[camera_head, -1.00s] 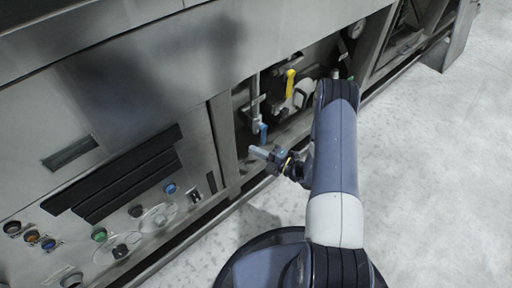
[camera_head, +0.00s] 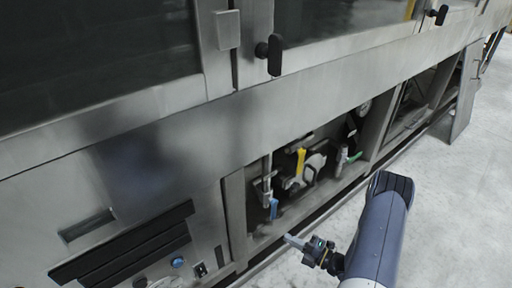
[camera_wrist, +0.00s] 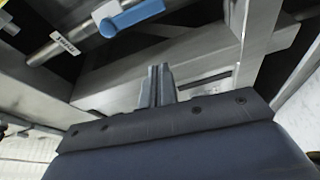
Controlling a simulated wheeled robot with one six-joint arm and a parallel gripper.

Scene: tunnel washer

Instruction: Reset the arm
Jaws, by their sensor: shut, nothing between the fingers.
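My gripper (camera_head: 294,242) is at the lower middle of the head view, in front of the washer's open lower bay. Its fingers are together and hold nothing. In the wrist view my gripper (camera_wrist: 160,72) points into the bay, with the two fingers side by side. A blue valve handle (camera_head: 274,208) is a little above and left of the fingertips, apart from them. In the wrist view the blue handle (camera_wrist: 132,18) lies at the top, on a metal pipe. A yellow handle (camera_head: 300,161) is further back in the bay.
The washer's steel front (camera_head: 150,150) fills the left and middle. Dark door handles (camera_head: 271,54) stick out above the bay. A control panel with a blue button (camera_head: 178,262) is at lower left. A frame post (camera_head: 236,215) borders the bay. Clear floor (camera_head: 460,215) lies right.

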